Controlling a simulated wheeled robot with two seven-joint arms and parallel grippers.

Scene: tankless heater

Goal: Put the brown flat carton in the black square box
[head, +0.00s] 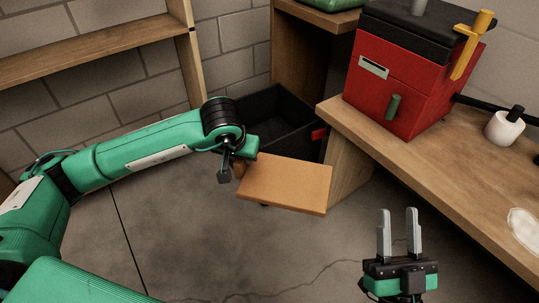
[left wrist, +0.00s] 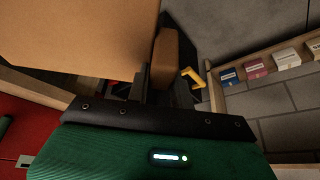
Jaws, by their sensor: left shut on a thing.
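The brown flat carton (head: 285,184) is held level in the air in the head view, and it fills the upper left of the left wrist view (left wrist: 75,35). My left gripper (head: 238,166) is shut on its left end. A small brown piece (left wrist: 165,58) shows beside the fingers in the left wrist view; I cannot tell whether it belongs to the carton. The black square box (head: 283,108) stands open on the floor behind the carton, its near side partly hidden by my arm and the carton. My right gripper (head: 398,235) is open and empty, at the lower right.
A wooden bench (head: 440,165) on the right carries a red box with a black lid (head: 400,85), a yellow handle (head: 472,45) and a white cup (head: 505,126). A wooden shelf (head: 90,55) is at upper left. The floor (head: 200,240) below the carton looks clear.

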